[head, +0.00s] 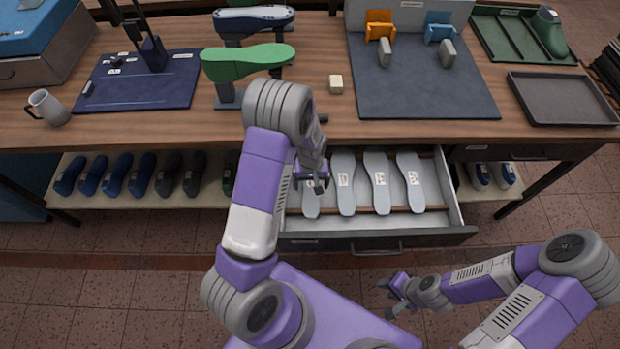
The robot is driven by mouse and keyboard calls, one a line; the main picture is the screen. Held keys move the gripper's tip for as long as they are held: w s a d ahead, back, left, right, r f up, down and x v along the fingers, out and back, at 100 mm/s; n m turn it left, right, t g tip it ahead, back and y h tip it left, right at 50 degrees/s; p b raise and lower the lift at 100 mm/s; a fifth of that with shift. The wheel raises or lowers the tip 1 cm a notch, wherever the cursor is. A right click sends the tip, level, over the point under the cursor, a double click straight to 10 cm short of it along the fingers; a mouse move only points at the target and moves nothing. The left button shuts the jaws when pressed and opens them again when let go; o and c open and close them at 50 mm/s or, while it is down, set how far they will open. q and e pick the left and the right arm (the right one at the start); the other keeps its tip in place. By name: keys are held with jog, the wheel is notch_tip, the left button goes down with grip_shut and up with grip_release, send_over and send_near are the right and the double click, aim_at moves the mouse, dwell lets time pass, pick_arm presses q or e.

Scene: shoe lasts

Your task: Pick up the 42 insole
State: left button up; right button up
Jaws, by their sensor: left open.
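Several light grey insoles lie side by side in an open drawer (350,241): a far-left insole (311,206), a second insole (346,199), a third insole (381,200) and a far-right insole (415,203). Each carries a small white label, too small to read, so I cannot tell which is 42. My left gripper (318,186) is open and empty over the far-left insole and hides part of it; I cannot tell whether it touches. My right gripper (389,295) is low in front of the drawer, away from the insoles; its finger gap is unclear.
The wooden table edge (400,133) overhangs the back of the drawer. On the table stand a green shoe form (246,61), a grey mat (425,95), a dark tray (563,99) and a mug (48,107). Dark shoe lasts (118,174) line the shelf at left.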

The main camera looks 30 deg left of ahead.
pick_arm(q)
jog(key=shift+f, duration=0.5)
jog(key=shift+f, duration=0.25)
jog(key=shift+c, duration=0.3)
jog(key=c, duration=1.1)
jog(key=shift+r, duration=0.1)
